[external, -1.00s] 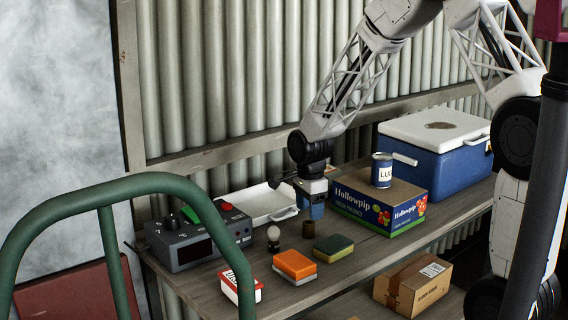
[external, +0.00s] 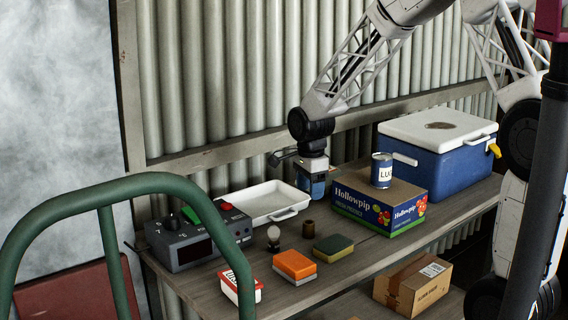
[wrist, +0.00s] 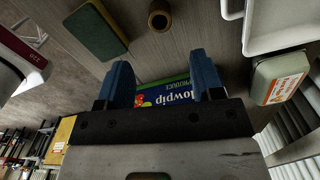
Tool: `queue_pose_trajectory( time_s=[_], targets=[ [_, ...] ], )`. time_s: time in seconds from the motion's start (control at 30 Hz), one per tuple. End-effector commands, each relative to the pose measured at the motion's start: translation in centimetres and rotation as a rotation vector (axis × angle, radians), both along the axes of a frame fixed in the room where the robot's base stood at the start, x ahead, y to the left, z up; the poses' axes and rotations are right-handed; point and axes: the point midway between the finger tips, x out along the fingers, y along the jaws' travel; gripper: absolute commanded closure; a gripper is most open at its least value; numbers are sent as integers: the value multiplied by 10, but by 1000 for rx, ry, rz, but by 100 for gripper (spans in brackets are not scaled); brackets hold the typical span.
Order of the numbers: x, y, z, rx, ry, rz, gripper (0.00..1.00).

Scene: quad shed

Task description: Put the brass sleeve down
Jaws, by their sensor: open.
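The small brown brass sleeve (external: 308,229) stands upright on the shelf top, between the white tray and the sponges. In the wrist view the sleeve (wrist: 159,17) shows at the top, its round opening towards the camera, clear of my fingers.
The Hollowpip box (external: 379,205) with a can (external: 382,170) on it stands right of my gripper, near a blue cooler (external: 437,158). A white tray (external: 285,213), light bulb (external: 273,236), orange sponge (external: 295,265), green sponge (external: 333,247) and grey control box (external: 190,247) surround the sleeve.

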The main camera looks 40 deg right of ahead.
Motion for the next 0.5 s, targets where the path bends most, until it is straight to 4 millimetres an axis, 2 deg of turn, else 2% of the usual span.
queue_pose_trajectory(
  time_s=[0.27, 0.5],
  targets=[
    [-2, 0, 3, 0, -2, 11, 39],
    [-21, 4, 31, -3, -21, 127, 39]
  ],
)
